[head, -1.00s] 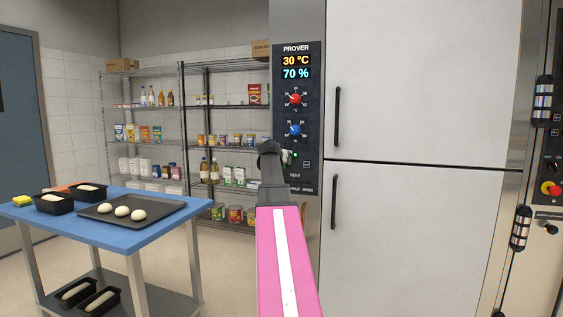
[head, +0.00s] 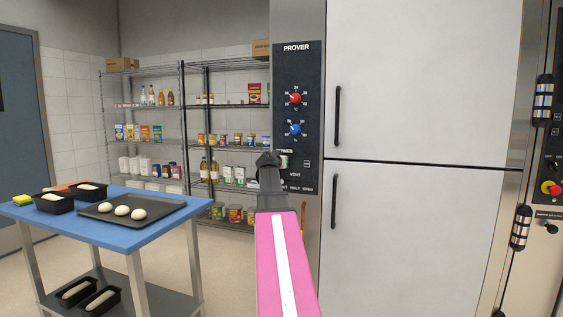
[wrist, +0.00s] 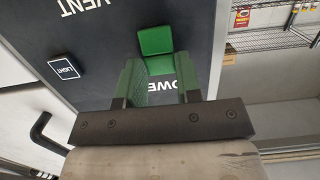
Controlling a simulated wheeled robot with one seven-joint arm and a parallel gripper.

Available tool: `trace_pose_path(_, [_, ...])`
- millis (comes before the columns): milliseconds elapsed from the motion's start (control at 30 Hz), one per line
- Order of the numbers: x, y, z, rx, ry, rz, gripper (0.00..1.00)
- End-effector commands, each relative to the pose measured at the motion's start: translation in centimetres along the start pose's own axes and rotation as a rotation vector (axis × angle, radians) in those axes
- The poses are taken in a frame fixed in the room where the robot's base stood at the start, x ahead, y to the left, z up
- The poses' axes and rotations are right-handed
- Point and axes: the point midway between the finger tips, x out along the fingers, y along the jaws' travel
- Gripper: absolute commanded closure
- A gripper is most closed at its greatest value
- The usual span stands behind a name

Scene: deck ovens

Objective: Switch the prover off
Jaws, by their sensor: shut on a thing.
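The prover's dark control panel (head: 283,80) is at the centre of the head view, with its display area (head: 296,67) dark. The green power switch (wrist: 155,41) is on the panel in the wrist view, above the partly covered "POWER" label. My gripper (wrist: 160,68) is at the switch, its two fingers on either side of the switch's lower part and closed on it. In the head view my gripper (head: 268,160) is at the lower panel and hides the switch.
A red knob (head: 295,98) and a blue knob (head: 295,129) are higher on the panel. White prover doors (head: 420,80) stand right. A blue table (head: 150,232) with dough and pans stands left.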

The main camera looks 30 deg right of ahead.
Motion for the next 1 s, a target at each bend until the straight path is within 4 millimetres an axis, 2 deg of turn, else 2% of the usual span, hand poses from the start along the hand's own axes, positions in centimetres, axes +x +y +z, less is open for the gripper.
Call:
trace_pose_path(200, [-0.07, 0.05, 0.28, -0.002, 0.066, -0.001, 0.92])
trace_pose_path(567, [-0.07, 0.01, 0.25, 0.000, 0.075, -0.003, 0.92])
trace_pose_path(600, [-0.07, 0.01, 0.25, 0.000, 0.075, -0.003, 0.58])
trace_pose_path(667, [-0.08, 0.00, 0.25, 0.000, 0.075, -0.003, 0.43])
trace_pose_path(1000, [-0.25, 0.00, 0.26, 0.000, 0.074, -0.003, 0.43])
